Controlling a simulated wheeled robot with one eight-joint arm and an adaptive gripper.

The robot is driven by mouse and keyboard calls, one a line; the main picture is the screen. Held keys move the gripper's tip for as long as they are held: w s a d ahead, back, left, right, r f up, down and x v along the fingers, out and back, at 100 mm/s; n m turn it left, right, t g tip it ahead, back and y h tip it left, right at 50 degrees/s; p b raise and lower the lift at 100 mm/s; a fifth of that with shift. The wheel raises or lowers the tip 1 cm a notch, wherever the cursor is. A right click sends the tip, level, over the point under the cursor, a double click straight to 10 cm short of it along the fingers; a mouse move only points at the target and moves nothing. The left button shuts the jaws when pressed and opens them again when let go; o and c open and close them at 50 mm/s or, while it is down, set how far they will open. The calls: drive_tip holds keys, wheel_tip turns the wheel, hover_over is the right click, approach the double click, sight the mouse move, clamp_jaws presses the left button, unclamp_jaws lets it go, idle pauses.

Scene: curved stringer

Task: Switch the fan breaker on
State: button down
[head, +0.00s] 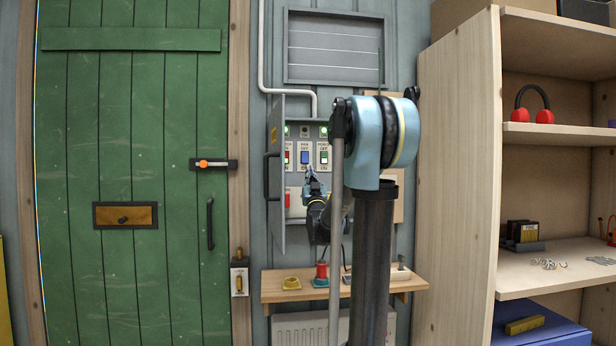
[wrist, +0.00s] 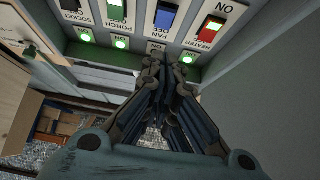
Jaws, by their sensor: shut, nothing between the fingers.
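The open breaker box shows a row of switches in the head view. The blue fan breaker (head: 305,157) sits between a red one and a green one; its rocker tilt is too small to tell. It also shows in the wrist view (wrist: 165,16), with the FAN label below it. The lamp above it looks pale in the head view, while its neighbours glow green. My gripper (head: 311,174) is shut and empty, just below the fan breaker. In the wrist view its fingertips (wrist: 172,62) are near the FAN label and hide the fan lamp; contact cannot be told.
The red heater breaker (head: 289,155) and green porch breaker (head: 324,157) flank the fan breaker closely. The box's open door (head: 275,175) stands at the left. A small wooden shelf (head: 275,291) with small items is below. My arm hides the box's right side.

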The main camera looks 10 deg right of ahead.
approach(305, 155)
wheel_tip(305, 155, up, 3)
drive_tip(key=s, duration=0.1)
drive_tip(key=w, duration=0.3)
drive_tip(key=shift+a, duration=0.1)
drive_tip(key=shift+w, duration=0.8)
